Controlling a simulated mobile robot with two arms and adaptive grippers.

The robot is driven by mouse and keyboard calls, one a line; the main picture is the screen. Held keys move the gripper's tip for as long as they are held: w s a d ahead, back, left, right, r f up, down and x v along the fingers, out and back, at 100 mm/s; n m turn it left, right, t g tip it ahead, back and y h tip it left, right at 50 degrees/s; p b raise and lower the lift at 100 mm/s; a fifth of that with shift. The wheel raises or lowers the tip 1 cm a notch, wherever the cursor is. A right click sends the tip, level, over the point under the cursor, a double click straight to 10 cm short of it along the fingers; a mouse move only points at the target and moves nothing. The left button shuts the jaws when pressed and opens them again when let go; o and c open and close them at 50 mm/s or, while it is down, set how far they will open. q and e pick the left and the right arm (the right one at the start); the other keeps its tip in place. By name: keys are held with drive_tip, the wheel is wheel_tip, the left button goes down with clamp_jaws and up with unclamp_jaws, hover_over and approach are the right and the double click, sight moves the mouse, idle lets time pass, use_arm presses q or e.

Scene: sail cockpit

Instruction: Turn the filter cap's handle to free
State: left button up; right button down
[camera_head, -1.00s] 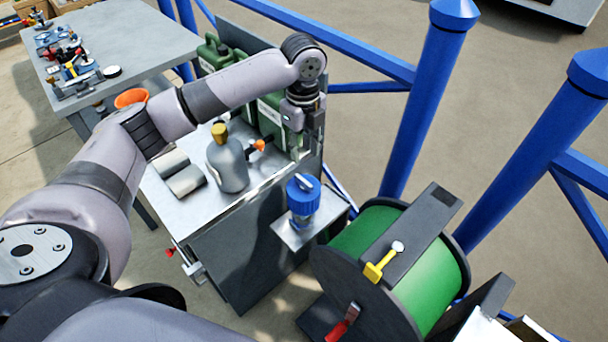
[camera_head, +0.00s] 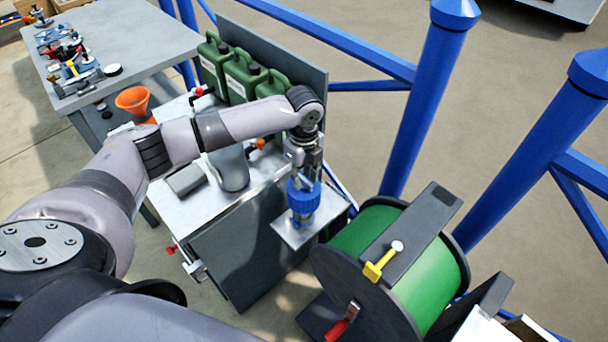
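The filter cap (camera_head: 303,199) is a blue ribbed cap on an upright blue body, standing on a small metal shelf (camera_head: 325,215) at the cabinet's right side. My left gripper (camera_head: 304,178) points down directly over the cap, its fingers at the cap's top. The cap's handle is hidden by the gripper. I cannot tell whether the fingers are open around the handle or shut on it. My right gripper is not in view.
A green hose reel (camera_head: 430,275) stands close at the right. Blue posts (camera_head: 425,95) rise behind it.

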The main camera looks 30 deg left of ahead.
use_arm(q)
clamp_jaws()
idle(0.3)
drive_tip(key=shift+r+n+p, duration=0.2)
drive_tip(key=shift+n+p, duration=0.3)
drive_tip(key=shift+p, duration=0.5)
drive_tip(key=n+p, duration=0.7)
drive_tip(key=p, duration=0.2)
drive_tip(key=shift+n, duration=0.3)
drive_tip(key=n+p, duration=0.4)
drive_tip(key=n, duration=0.1)
drive_tip(key=shift+p, duration=0.3)
drive_tip(key=shift+f+n+p, duration=0.15)
drive_tip(key=shift+n+p, duration=1)
drive_tip(key=shift+n, duration=0.95)
